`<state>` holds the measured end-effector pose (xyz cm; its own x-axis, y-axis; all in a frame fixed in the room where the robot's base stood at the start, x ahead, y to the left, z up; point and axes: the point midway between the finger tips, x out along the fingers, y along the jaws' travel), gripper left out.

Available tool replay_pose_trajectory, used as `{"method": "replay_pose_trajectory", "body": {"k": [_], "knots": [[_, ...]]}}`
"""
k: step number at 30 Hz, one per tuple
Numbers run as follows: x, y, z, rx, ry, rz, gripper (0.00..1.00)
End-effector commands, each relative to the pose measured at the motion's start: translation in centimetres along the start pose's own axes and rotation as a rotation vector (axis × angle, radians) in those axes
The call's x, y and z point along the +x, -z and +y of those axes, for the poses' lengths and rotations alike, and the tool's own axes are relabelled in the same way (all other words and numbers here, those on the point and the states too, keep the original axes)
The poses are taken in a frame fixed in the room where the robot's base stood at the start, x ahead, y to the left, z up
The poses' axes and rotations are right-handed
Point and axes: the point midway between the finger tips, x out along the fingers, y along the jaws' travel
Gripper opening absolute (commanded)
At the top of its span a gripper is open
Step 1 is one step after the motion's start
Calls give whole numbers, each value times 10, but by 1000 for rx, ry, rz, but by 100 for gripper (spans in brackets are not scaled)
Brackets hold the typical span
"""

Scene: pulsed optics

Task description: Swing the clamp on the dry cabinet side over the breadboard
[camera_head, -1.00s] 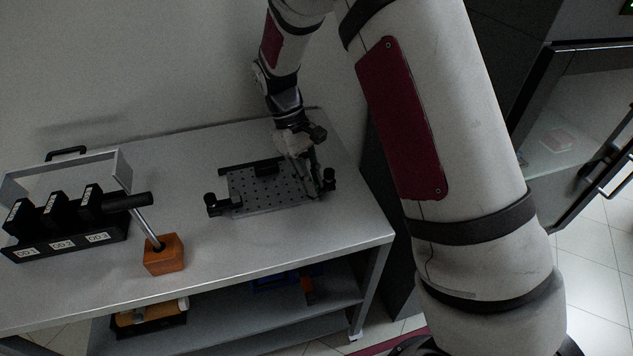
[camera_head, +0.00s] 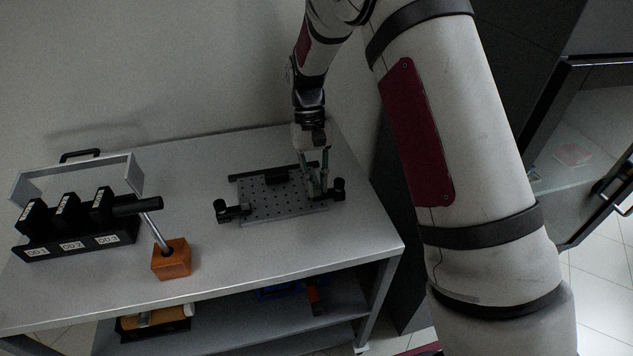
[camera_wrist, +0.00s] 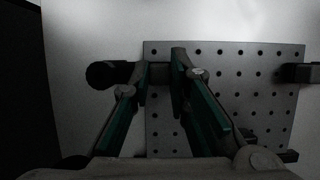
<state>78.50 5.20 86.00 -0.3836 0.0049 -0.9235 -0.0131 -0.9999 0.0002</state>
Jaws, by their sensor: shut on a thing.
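The perforated breadboard (camera_head: 275,203) lies on the grey table; its holes show in the wrist view (camera_wrist: 222,90). The clamp on the dry cabinet side (camera_head: 338,190) is dark, with a round knob (camera_wrist: 103,75) just off the board's edge. From the knob, its dark arm (camera_wrist: 160,70) reaches across that edge onto the board, between my fingers. My gripper (camera_head: 318,187) points down at the board's right end and is shut on this clamp arm; the fingers (camera_wrist: 161,72) partly hide it. The other clamp (camera_head: 228,211) stands at the board's left end.
A black rack (camera_head: 75,235) with labelled modules and an orange block (camera_head: 172,260) holding a tilted rod stand on the left. A black bar (camera_head: 250,172) lies behind the board. The dry cabinet (camera_head: 575,150) stands open at right. The table in front of the board is clear.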

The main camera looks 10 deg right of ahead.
Motion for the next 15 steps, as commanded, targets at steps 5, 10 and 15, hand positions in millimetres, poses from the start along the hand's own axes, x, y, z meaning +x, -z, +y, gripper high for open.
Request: {"method": "replay_pose_trajectory", "body": {"k": [5,10,15], "knots": [[-1,1,0,4,2,3,0],[-1,1,0,4,2,4,0],[-1,1,0,3,1,3,37]]}}
